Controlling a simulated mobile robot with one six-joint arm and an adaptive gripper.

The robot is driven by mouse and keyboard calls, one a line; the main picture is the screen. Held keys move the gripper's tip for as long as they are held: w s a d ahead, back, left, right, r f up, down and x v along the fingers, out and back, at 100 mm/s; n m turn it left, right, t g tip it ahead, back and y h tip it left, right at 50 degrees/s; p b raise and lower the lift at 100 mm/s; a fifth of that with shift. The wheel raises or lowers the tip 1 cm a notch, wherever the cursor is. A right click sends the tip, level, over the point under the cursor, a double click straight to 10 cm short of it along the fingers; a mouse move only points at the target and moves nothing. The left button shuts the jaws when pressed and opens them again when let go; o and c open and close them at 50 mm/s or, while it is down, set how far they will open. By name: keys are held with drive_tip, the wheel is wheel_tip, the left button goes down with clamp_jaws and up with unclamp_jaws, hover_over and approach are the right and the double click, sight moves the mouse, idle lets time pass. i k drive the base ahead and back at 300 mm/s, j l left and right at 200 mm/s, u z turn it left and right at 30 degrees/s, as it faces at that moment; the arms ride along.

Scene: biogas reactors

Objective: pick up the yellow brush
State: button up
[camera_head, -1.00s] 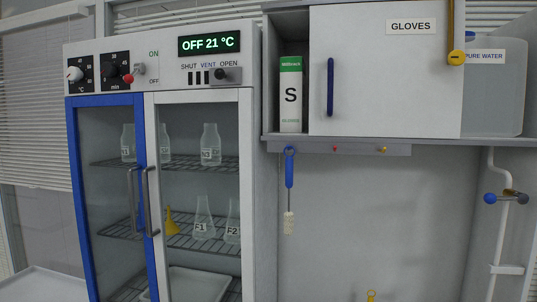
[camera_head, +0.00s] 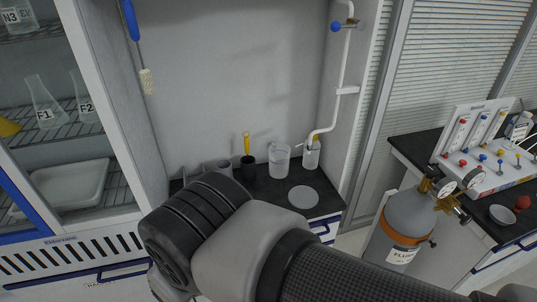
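A yellow handle (camera_head: 246,142), which looks like that of the yellow brush, stands upright in a small black cup (camera_head: 248,170) on the dark counter under the grey back panel. Its lower end is hidden in the cup. My arm crosses the lower middle of the picture in front of the counter, and its thick joint covers part of the counter's front left. My gripper is not seen.
A clear beaker (camera_head: 279,160), a bottle (camera_head: 312,154) under the white pipe and a grey disc (camera_head: 303,197) are right of the cup. A blue-handled brush (camera_head: 147,82) hangs above left. A glass-doored cabinet is left; a gas cylinder (camera_head: 402,225) stands right.

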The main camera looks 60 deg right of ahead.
sight(246, 139)
drive_tip(key=z, duration=1.5)
